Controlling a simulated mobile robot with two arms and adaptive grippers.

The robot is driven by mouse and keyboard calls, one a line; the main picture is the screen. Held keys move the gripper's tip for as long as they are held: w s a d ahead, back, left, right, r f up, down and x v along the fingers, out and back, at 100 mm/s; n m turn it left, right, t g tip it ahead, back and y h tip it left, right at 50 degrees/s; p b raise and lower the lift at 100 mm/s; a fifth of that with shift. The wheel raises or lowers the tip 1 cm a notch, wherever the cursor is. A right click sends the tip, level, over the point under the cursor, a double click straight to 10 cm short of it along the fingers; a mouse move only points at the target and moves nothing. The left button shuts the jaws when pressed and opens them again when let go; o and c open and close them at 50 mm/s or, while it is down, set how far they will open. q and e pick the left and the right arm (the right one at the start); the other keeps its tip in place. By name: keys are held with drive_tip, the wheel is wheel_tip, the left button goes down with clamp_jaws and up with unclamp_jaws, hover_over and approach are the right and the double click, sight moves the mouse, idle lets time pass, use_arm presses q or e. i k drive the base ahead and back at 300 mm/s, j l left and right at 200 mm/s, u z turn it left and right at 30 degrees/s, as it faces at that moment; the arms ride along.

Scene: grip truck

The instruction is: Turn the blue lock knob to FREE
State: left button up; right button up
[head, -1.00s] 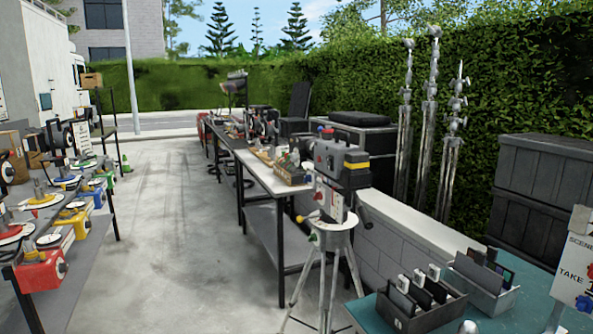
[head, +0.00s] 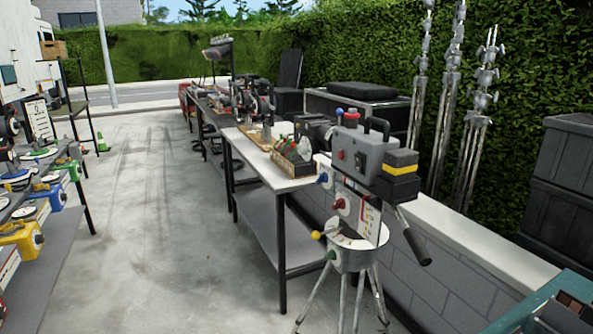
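A grey camera (head: 362,155) sits on a tripod head (head: 355,215) right of the middle. A small blue knob (head: 323,179) sticks out from the left side of the head. A red knob (head: 340,204) is below it, and a yellow-ended lever (head: 316,235) and a green knob (head: 331,255) are lower down. A label (head: 369,217) shows on the head, but its writing is too small to read. I cannot tell the blue knob's setting. Neither of my grippers is in view.
A long table (head: 300,180) with gear stands behind and left of the tripod (head: 354,290), whose legs spread over the floor. A low block wall (head: 470,263) runs behind it. A rack with coloured devices (head: 22,238) is at the left. The concrete floor (head: 160,230) between is clear.

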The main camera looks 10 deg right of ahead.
sight(324, 177)
drive_tip(key=i+j+z, duration=0.15)
drive_tip(key=i, duration=0.95)
